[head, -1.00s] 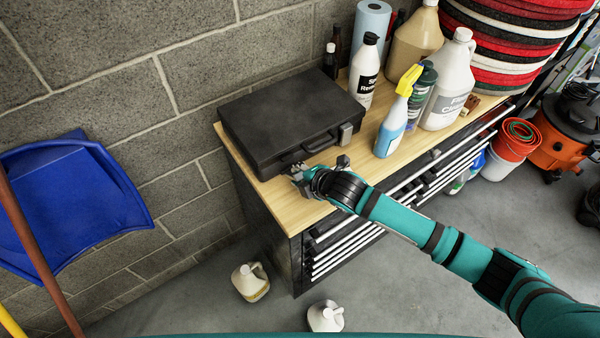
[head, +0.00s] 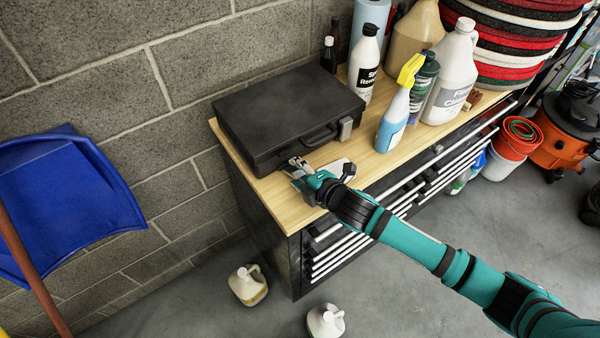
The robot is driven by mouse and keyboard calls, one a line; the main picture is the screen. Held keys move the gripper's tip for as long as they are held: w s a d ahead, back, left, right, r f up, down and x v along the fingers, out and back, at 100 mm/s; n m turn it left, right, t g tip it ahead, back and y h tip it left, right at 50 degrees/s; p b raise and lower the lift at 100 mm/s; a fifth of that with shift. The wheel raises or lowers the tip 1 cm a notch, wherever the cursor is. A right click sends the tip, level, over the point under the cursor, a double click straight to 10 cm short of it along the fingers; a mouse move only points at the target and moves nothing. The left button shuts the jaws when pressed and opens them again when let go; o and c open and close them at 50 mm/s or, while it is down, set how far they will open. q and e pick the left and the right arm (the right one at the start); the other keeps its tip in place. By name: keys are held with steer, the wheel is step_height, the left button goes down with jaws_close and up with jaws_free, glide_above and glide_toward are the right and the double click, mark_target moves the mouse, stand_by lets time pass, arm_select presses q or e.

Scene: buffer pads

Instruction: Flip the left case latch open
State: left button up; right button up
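A closed black case (head: 285,105) lies flat on the wooden top of a tool cabinet. Its black handle (head: 319,137) is on the front side. The grey right latch (head: 345,129) is right of the handle and lies against the case front. My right gripper (head: 303,170) is at the left part of the case front, left of the handle, where the left latch would be. Grey metal shows there, but I cannot separate latch from fingertips, nor tell whether they touch or whether the latch is open. My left gripper is not in view.
A blue spray bottle with a yellow head (head: 397,110), a white bottle (head: 364,65) and jugs (head: 449,78) crowd the wooden top (head: 376,165) right of the case. Stacked round pads (head: 515,45) stand farther right. Two jugs (head: 248,285) are on the floor.

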steer(key=shift+f, duration=0.1)
steer(key=shift+s+d, duration=0.15)
steer(key=shift+s, duration=0.05)
steer(key=v, duration=1.1)
steer(key=shift+s+r, duration=0.25)
